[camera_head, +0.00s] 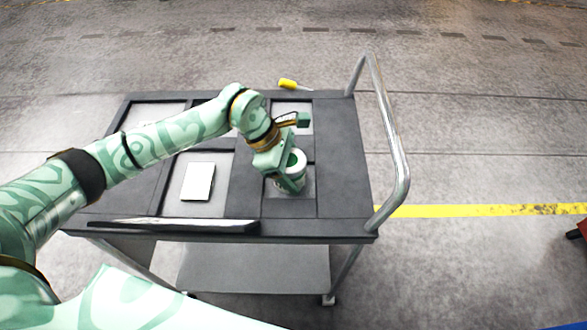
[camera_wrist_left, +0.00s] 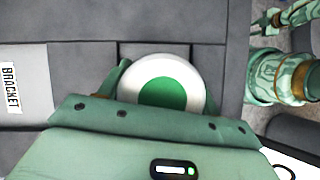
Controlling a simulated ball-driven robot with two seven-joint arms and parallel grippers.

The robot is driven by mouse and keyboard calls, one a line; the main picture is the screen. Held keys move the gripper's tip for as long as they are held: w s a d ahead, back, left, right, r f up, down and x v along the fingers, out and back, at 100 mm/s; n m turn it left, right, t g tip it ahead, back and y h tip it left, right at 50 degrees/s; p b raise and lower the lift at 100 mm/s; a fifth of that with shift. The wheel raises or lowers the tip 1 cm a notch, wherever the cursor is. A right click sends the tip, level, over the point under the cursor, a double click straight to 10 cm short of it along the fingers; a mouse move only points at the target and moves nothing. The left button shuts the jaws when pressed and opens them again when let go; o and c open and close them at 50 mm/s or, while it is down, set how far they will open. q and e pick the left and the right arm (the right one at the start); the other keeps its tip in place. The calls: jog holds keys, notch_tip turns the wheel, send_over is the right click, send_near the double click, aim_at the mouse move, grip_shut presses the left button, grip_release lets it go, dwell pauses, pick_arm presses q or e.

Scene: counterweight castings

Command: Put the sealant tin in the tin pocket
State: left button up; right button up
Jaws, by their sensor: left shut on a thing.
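The sealant tin (camera_head: 293,183) is a round white tin with a green top. My left gripper (camera_head: 282,168) is shut on it. The tin is upright over a light-floored pocket (camera_head: 307,186) at the front right of the dark cart-top tray. I cannot tell whether its base touches the floor. The left wrist view shows the tin's white rim and green centre (camera_wrist_left: 166,92) at the jaws, which hide its lower part. What looks like my right gripper (camera_wrist_left: 274,17) is at the upper right there, too small to judge its jaws.
A white flat piece (camera_head: 198,182) lies in the left front pocket. A metal handle (camera_head: 392,140) rises on the cart's right. A yellow-handled tool (camera_head: 288,84) lies beyond the far edge.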

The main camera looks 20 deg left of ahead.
pick_arm(q)
jog(key=o, duration=1.2)
jog(key=p+v, duration=0.1)
jog(key=v, duration=1.1)
jog(key=shift+r, duration=0.1)
